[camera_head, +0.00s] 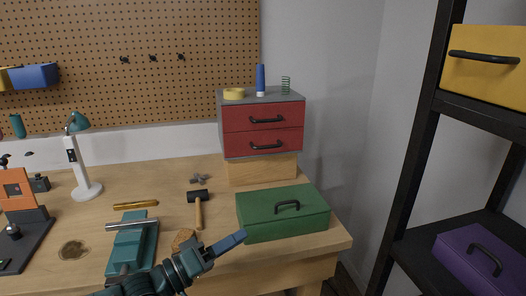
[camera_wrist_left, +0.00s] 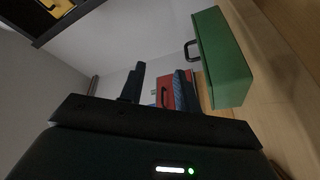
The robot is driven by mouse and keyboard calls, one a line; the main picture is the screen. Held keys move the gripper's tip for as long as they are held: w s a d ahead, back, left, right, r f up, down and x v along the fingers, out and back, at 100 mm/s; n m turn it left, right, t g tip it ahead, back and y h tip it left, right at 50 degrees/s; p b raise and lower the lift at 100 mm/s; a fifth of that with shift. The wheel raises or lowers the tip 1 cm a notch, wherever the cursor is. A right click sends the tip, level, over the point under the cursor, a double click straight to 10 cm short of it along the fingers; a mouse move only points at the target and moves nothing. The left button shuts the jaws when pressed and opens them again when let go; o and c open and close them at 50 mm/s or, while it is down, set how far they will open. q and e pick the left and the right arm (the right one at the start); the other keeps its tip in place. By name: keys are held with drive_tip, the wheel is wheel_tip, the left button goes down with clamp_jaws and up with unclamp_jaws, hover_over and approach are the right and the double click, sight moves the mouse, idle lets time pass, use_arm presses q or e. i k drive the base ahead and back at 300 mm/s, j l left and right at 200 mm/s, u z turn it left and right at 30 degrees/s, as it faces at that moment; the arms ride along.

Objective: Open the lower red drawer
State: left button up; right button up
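A grey cabinet (camera_head: 221,118) with two red drawers stands on a wooden block at the back right of the workbench. The lower red drawer (camera_head: 240,143) looks shut, with a black bar handle (camera_head: 266,146) on its front. The upper red drawer (camera_head: 238,119) also looks shut. My left gripper (camera_head: 232,242) is over the front of the bench, before and below the cabinet, apart from it. In the left wrist view its two fingers (camera_wrist_left: 157,84) are spread with nothing held, and part of the red drawer front (camera_wrist_left: 178,91) shows beyond them. My right gripper is not in view.
A green toolbox (camera_head: 257,211) with a black handle sits in front of the cabinet, close to my left gripper. A mallet (camera_head: 198,206) and a teal vise (camera_head: 128,245) lie left of it. A black shelf rack (camera_head: 413,150) stands at the right.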

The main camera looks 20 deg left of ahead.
sight(236, 144)
drive_tip(key=i+j, duration=0.6)
drive_tip(key=i, duration=0.2)
